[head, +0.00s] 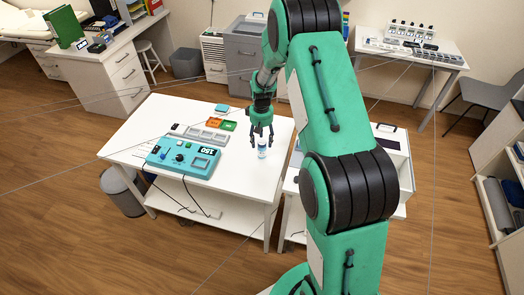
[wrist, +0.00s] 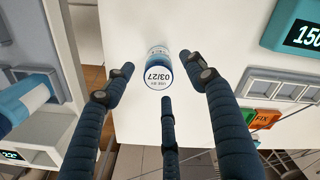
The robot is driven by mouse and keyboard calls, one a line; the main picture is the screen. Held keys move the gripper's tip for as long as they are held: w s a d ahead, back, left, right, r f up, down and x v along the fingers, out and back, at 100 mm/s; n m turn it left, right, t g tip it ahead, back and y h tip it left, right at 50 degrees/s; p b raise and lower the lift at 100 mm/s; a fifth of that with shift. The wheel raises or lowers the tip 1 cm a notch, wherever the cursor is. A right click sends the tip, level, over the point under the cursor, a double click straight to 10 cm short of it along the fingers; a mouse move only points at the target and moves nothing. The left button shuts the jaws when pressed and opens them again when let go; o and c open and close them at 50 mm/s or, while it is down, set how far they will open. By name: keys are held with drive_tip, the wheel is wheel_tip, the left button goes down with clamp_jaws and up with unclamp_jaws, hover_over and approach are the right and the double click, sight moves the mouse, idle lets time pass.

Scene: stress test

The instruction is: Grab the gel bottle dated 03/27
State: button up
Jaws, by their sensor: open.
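The gel bottle (wrist: 158,72) is small and white with blue parts, and its label reads 03/27 in the wrist view. It stands on the white table (head: 233,170) near the right edge in the head view (head: 262,152). My gripper (head: 262,138) is open above the bottle and points down. In the wrist view, my gripper's (wrist: 160,84) dark ribbed fingers spread around the bottle, with a tip to its left, one to its right and one below it in the picture. I cannot tell whether any finger touches it.
A teal device (head: 183,157) reading 150 and a grey tray (head: 207,135) share the table. Orange (head: 214,123) and green (head: 229,126) boxes lie behind. A larger blue-and-white object (wrist: 28,98) lies on a separate white surface at left in the wrist view.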

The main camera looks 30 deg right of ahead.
sight(262, 148)
drive_tip(key=shift+f, duration=0.45)
drive_tip(key=shift+d+f+b, duration=0.15)
drive_tip(key=shift+f+b, duration=0.2)
drive_tip(key=shift+f, duration=2.25)
drive_tip(key=shift+c, duration=0.3)
drive_tip(key=c, duration=1.3)
